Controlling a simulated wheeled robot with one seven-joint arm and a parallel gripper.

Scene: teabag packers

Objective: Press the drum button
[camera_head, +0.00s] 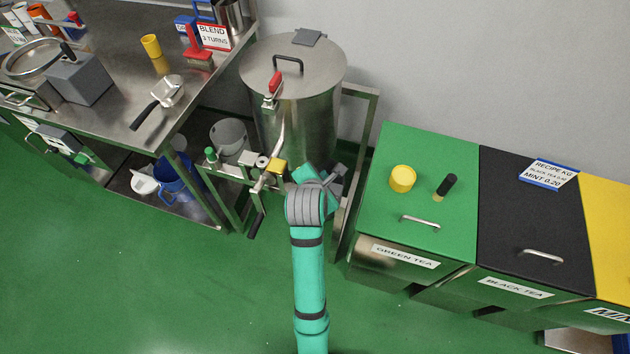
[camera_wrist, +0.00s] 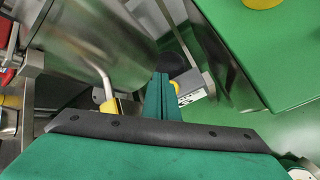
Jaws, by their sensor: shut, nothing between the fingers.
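A small grey box (camera_wrist: 192,85) with a pale label, a yellow part and a dark round button-like piece (camera_wrist: 175,66) sits beside the drum. In the head view the grey box (camera_head: 336,180) is partly covered by my arm. My gripper (camera_wrist: 160,76) is shut and empty, its green fingertips just left of the dark piece. Whether they touch it cannot be told.
The frame's right post (camera_head: 358,160) stands between the drum and the green tea bin (camera_head: 415,165). A steel workbench (camera_head: 120,75) is at left. The green floor (camera_head: 190,290) in front is clear.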

